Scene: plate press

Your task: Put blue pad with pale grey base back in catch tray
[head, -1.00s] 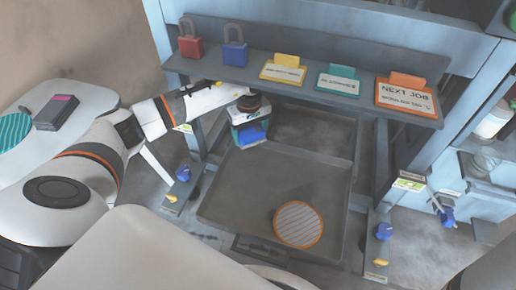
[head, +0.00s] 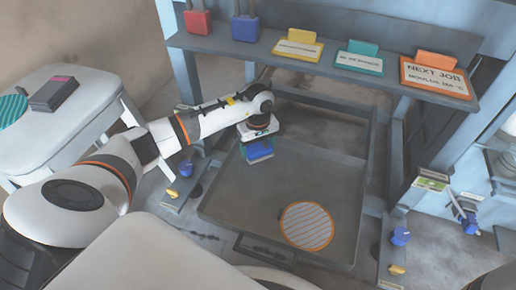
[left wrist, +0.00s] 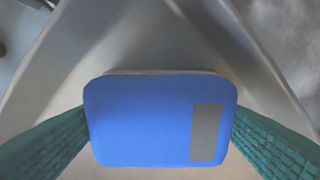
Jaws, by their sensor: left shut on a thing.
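The blue pad (left wrist: 140,120) fills the middle of the left wrist view, with a grey rectangle on its face and a thin pale edge behind it. Its blue face also shows in the head view (head: 260,150). My left gripper (head: 259,146) is shut on the pad, with a green finger at each side of it. It holds the pad over the back left part of the grey catch tray (head: 225,205). I cannot tell whether the pad touches the tray. My right gripper is not in view.
A striped disc with an orange rim (head: 306,226) lies in the tray's front right. A shelf (head: 330,68) with padlocks and cards crosses above the back. Blue knobs (head: 400,236) flank the tray. A white side table (head: 75,125) stands at left.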

